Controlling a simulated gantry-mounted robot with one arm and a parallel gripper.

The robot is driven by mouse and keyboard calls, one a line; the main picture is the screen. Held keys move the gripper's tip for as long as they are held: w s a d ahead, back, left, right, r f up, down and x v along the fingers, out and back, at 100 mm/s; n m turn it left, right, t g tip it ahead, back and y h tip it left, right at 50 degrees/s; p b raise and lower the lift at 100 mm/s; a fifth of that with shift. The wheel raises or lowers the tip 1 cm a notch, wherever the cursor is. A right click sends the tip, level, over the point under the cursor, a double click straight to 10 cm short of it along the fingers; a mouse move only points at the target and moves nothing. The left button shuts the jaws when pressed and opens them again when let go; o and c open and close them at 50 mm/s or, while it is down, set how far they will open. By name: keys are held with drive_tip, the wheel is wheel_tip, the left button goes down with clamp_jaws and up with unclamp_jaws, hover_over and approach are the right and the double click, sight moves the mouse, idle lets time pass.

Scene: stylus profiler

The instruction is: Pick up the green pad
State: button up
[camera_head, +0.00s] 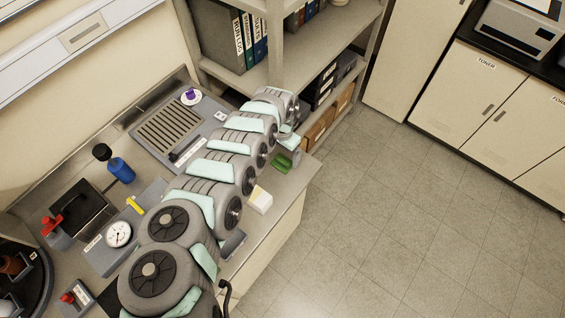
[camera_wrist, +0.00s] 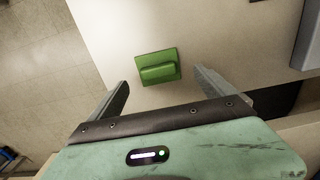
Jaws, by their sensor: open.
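The green pad (camera_wrist: 158,67) lies on the pale bench top in the wrist view, a small block with a raised ridge. In the head view the green pad (camera_head: 281,162) is near the bench's right edge, beside the end of my arm. My gripper (camera_wrist: 162,88) is open and empty. Its two fingers are spread to either side in the wrist view, with the pad between and just beyond their tips. The pad is apart from both fingers. In the head view my gripper (camera_head: 293,148) is partly hidden by the arm's end.
A grooved grey tray (camera_head: 170,130), a blue bottle (camera_head: 121,169) and a dial gauge (camera_head: 118,234) are to the left. Shelves (camera_head: 275,40) stand behind. The floor lies beyond the bench edge.

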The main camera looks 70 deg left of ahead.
sight(282, 160)
drive_tip(key=f, duration=0.2)
drive_tip(key=f+b, duration=0.1)
drive_tip(key=f, duration=0.1)
drive_tip(key=shift+s+d+f, duration=0.15)
drive_tip(key=shift+d+f, duration=0.05)
drive_tip(key=shift+f, duration=0.1)
drive_tip(key=shift+r, duration=0.1)
drive_tip(key=shift+c, duration=0.4)
drive_tip(key=c, duration=1.5)
wheel_tip(282, 160, up, 20)
drive_tip(key=shift+p, duration=1.05)
